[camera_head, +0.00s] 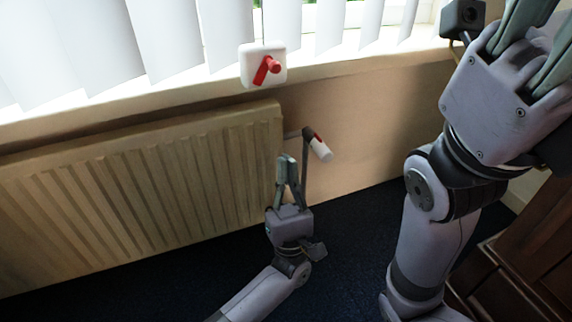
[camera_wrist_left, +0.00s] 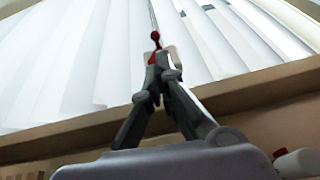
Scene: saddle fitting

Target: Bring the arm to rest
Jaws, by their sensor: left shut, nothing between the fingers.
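My left gripper (camera_head: 287,158) points upward in front of the radiator's right end, low in the head view. Its fingers are together and hold nothing; the left wrist view also shows the closed fingertips (camera_wrist_left: 163,62). My right gripper (camera_head: 535,35) is large and close at the upper right, with its fingertips cut off by the frame. A white plate (camera_head: 279,54) with a red lever (camera_head: 265,70) shows in front of the blinds, above and apart from my left gripper. In the left wrist view the red lever (camera_wrist_left: 155,38) appears beyond the fingertips, which partly hide the plate.
A ribbed radiator (camera_head: 140,190) stands along the wall at left. A white valve head (camera_head: 319,149) with red sits on a pipe just right of my left gripper. White blinds (camera_head: 160,40) hang above the sill. Dark wooden furniture (camera_head: 520,265) is at lower right.

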